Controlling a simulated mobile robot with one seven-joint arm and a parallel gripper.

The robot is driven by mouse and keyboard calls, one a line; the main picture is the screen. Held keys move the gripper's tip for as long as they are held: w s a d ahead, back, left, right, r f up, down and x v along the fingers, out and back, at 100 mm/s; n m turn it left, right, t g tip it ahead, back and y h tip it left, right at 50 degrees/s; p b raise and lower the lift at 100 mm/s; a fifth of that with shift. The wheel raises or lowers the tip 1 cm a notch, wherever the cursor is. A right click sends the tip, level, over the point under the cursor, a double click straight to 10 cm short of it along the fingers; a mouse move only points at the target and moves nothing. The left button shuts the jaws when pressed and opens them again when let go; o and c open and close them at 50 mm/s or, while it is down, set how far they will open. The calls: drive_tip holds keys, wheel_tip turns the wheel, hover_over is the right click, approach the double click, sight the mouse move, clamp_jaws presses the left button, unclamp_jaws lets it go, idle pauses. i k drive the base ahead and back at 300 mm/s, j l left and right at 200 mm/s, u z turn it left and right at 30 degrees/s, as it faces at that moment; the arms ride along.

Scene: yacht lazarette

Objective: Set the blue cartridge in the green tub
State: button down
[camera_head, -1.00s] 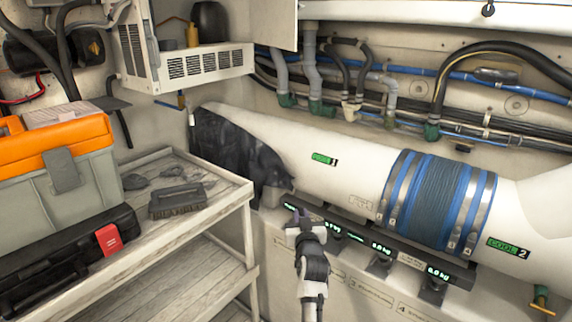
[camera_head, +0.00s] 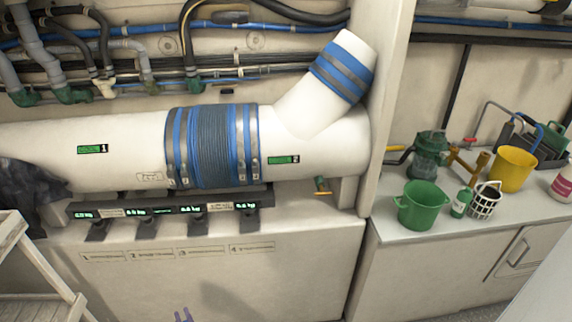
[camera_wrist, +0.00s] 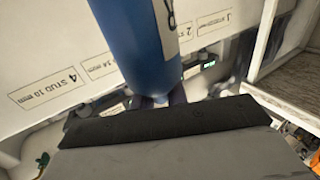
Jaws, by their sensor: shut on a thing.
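The blue cartridge (camera_wrist: 140,40) is a smooth blue cylinder with a white label in the wrist view. My gripper (camera_wrist: 157,100) is shut on its near end; the purple fingertips show just below it. The cartridge's far end is cut off by the frame edge. In the head view only purple tips of my gripper (camera_head: 183,315) show at the bottom edge, and I cannot see the cartridge there. The green tub (camera_head: 422,208) is an open bucket with a handle, upright on the counter at right. My gripper is well to its left, apart from it.
The counter (camera_head: 400,232) also holds a yellow bucket (camera_head: 512,168), a green bottle (camera_head: 461,203), a white basket (camera_head: 485,202) and a dark green strainer (camera_head: 428,158). A white upright (camera_head: 385,110) stands left of the counter. A wooden shelf unit (camera_head: 35,260) is at far left.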

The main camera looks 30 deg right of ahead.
sight(419, 223)
drive_tip(key=i+j+z, duration=0.1)
drive_tip(key=z, duration=2)
drive_tip(key=j, duration=0.4)
drive_tip(key=k+j, duration=0.1)
drive_tip(key=j, duration=0.3)
